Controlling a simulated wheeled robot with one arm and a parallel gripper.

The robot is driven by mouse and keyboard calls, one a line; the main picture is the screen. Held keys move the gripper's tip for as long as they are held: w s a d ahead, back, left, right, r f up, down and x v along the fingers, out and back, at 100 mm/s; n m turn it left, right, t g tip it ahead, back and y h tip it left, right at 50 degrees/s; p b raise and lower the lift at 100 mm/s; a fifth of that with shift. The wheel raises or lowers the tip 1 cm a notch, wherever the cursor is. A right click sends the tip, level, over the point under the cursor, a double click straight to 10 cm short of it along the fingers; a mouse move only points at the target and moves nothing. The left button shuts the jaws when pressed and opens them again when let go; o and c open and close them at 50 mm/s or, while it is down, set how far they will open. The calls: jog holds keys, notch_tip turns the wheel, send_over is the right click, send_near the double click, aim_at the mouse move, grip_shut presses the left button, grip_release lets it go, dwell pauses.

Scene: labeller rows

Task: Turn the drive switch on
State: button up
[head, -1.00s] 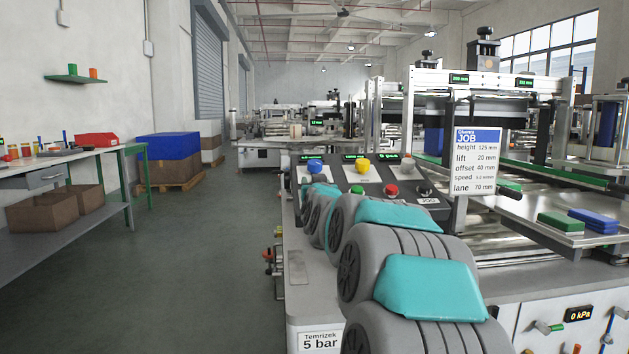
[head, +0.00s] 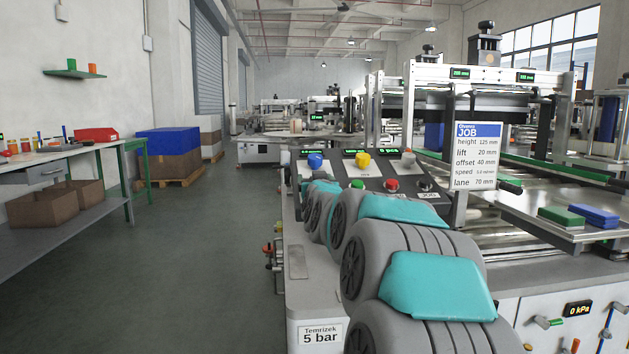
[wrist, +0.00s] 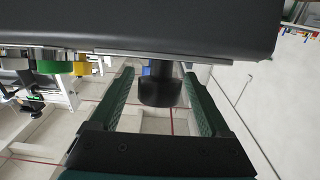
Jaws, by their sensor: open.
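The control console (head: 375,177) stands in the middle of the head view, with blue (head: 315,160), yellow (head: 362,160) and grey (head: 407,159) knobs on top. Below them are a green button (head: 357,184), a red button (head: 391,185) and a small black switch (head: 425,186). I cannot read which one is the drive switch. In the wrist view, my gripper (wrist: 160,84) is open, its green-padded fingers on either side of a black knob (wrist: 160,92) under a dark panel (wrist: 150,25). Gaps show beside the knob. My arm hides the gripper in the head view.
A JOB sign (head: 474,155) stands right of the console. Green (head: 561,217) and blue (head: 595,216) blocks lie on the metal table at right. A workbench (head: 70,150) lines the left wall; the aisle floor between is clear. Green (wrist: 55,67) and yellow (wrist: 82,68) parts show in the wrist view.

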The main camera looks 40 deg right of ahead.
jog(key=v, duration=0.6)
jog(key=shift+s+a+b, duration=0.25)
jog(key=shift+s+b, duration=0.05)
jog(key=shift+b, duration=0.05)
jog(key=shift+f, duration=0.1)
